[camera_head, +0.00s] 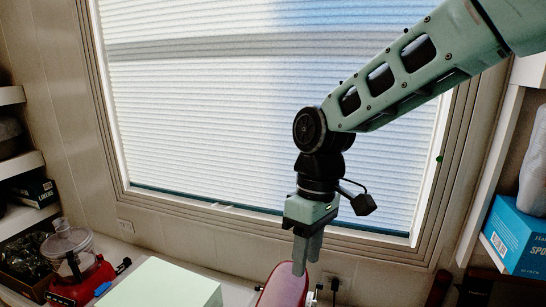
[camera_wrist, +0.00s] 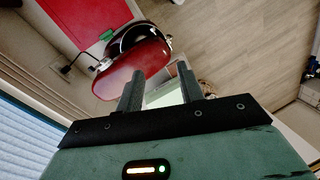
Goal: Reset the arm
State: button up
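My gripper (camera_head: 306,264) hangs from my green arm in front of the window, right of centre in the head view, with its fingers pointing down. In the wrist view its two fingers (camera_wrist: 160,70) stand apart with nothing held between them, so it is open. In the head view, the fingertips overlap a red rounded appliance (camera_head: 285,287) on the counter. This red appliance also shows in the wrist view (camera_wrist: 132,72), beyond the fingers. I cannot tell the exact distance between them.
A pale green box (camera_head: 163,284) and a red food processor (camera_head: 78,262) stand on the counter at lower left. Shelves with goods flank the window (camera_head: 215,100); a blue box (camera_head: 516,237) sits on the right. The space around my gripper in front of the blind looks free.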

jog(key=s+d+f+m+t, duration=0.15)
jog(key=s+d, duration=0.25)
jog(key=s, duration=0.5)
jog(key=s+d+m+t, duration=0.1)
jog(key=s+d+m, duration=0.1)
jog(key=s+d, duration=0.5)
notch_tip(320, 180, up, 16)
jog(key=s+a+p, duration=0.1)
jog(key=a+p, duration=0.1)
jog(key=p, duration=1.4)
jog(key=shift+s+a+p, duration=0.25)
jog(key=shift+a+p, duration=0.05)
jog(key=shift+f, duration=0.15)
